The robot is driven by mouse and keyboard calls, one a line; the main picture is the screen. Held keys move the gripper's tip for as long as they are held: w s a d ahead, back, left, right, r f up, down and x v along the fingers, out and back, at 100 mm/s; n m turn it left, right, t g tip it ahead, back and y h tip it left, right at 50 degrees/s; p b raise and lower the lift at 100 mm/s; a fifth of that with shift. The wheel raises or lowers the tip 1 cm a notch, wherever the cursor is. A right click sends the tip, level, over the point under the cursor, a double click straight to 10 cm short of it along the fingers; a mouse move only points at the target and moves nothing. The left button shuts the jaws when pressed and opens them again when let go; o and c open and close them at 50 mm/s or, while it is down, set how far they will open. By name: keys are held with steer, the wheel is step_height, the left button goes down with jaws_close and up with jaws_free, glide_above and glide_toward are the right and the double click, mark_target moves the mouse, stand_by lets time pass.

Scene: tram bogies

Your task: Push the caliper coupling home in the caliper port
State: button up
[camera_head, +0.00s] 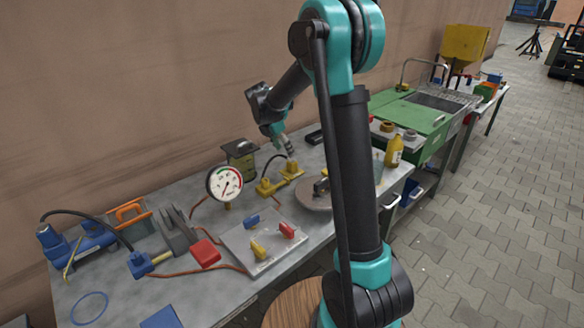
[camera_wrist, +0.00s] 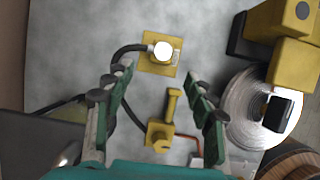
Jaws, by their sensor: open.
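In the wrist view a yellow square plate (camera_wrist: 150,67), apparently the caliper port, carries a fitting with a bright round top (camera_wrist: 163,51), apparently the caliper coupling. A black hose runs into its left side. I cannot tell how deep it sits. In the head view this yellow assembly (camera_head: 292,168) stands on the bench. A second yellow fitting (camera_wrist: 159,136) with a yellow bar lies nearer in the wrist view, and left of the assembly in the head view (camera_head: 265,188). My gripper (camera_wrist: 160,78) is open and empty above; its fingers flank the fittings without visible contact.
A silver disc (camera_wrist: 262,110) with a black block on it lies to the right in the wrist view. A pressure gauge (camera_head: 224,183) stands left of the fittings. A plate with coloured handles (camera_head: 262,243) lies in front.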

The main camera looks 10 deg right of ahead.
mark_target(291, 162)
steer(key=x, duration=0.5)
steer(key=shift+d+f, duration=0.1)
steer(key=x, duration=0.5)
steer(key=shift+d, duration=0.15)
steer(key=c, duration=1.2)
